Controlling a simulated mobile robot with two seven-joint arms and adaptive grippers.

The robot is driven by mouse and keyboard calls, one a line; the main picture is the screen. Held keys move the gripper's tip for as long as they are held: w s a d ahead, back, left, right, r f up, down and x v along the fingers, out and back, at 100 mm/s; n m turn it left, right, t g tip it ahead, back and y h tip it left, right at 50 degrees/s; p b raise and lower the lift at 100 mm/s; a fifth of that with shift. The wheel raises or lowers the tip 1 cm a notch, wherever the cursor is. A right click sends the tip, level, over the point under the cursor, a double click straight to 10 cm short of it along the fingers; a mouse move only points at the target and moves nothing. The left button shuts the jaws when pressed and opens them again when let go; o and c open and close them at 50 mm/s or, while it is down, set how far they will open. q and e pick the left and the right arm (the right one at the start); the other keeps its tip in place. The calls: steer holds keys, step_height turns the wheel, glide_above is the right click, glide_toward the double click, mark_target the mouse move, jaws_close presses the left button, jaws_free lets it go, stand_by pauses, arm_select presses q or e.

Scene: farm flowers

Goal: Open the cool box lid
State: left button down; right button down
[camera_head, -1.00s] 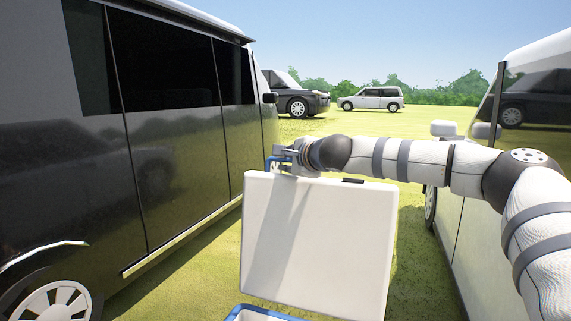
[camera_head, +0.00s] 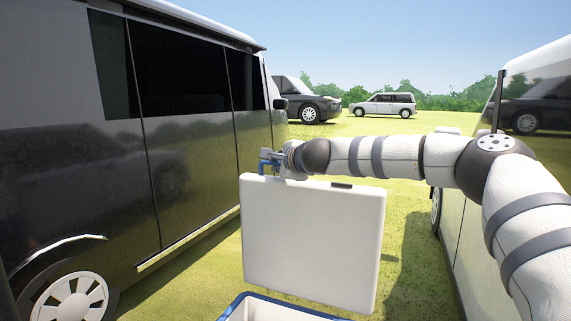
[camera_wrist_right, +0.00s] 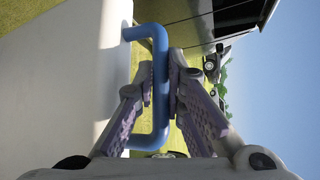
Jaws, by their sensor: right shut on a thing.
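The white cool box lid (camera_head: 312,240) stands raised, close to upright, in the head view. The cool box (camera_head: 275,308) shows only its blue rim and a bit of pale inside at the bottom edge. My right gripper (camera_head: 268,164) is at the lid's upper left corner. In the right wrist view its fingers (camera_wrist_right: 162,88) are closed around the blue handle (camera_wrist_right: 154,140), beside the white lid face (camera_wrist_right: 70,80). My left gripper is not in view.
A dark van (camera_head: 180,130) stands close on the left and a light vehicle (camera_head: 520,90) close on the right. Grass (camera_head: 405,265) lies between them. A dark car (camera_head: 308,102) and a silver car (camera_head: 383,104) are far off.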

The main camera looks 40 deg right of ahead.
steer(key=shift+s+a, duration=0.1)
steer(key=shift+a, duration=0.1)
steer(key=shift+d, duration=0.1)
steer(key=c, duration=1.9)
jaws_free()
steer(key=v, duration=1.2)
